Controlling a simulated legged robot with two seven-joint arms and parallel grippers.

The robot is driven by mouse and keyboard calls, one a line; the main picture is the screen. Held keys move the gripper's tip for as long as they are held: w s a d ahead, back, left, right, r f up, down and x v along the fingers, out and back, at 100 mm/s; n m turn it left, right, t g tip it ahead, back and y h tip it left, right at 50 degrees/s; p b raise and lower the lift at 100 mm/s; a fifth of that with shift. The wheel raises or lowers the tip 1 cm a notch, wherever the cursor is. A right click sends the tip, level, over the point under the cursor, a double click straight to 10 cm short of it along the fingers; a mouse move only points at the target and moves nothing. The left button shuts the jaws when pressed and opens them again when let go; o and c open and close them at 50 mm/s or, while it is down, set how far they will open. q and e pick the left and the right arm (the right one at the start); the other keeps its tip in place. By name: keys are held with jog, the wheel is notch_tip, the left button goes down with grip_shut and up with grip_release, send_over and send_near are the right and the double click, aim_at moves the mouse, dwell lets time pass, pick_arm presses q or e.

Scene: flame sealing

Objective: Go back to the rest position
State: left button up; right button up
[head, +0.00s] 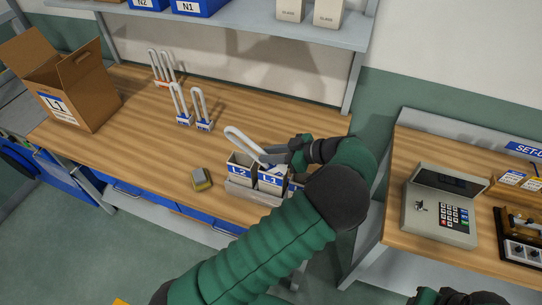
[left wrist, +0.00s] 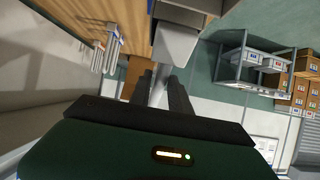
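My left arm reaches up from the bottom of the head view. Its dark gripper (head: 272,157) is at the lower end of a white loop-shaped piece (head: 241,138), just above the bin marked L1 (head: 270,180). In the left wrist view, my two dark fingers (left wrist: 162,90) stand apart with a pale strip between them. I cannot tell whether they press on it. A bin marked L2 (head: 240,168) stands beside L1. A dark part of my right arm (head: 455,297) shows at the bottom right edge, with its fingers not clear.
Several white loops stand in small holders (head: 192,108) at the back of the wooden table (head: 130,130). An open cardboard box (head: 80,85) is at the left. A keypad device (head: 440,207) stands on the right table.

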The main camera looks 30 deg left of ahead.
pick_arm(q)
jog(key=shift+w+d+r+p, duration=0.1)
jog(key=shift+r+p, duration=1.05)
jog(key=shift+r, duration=1.45)
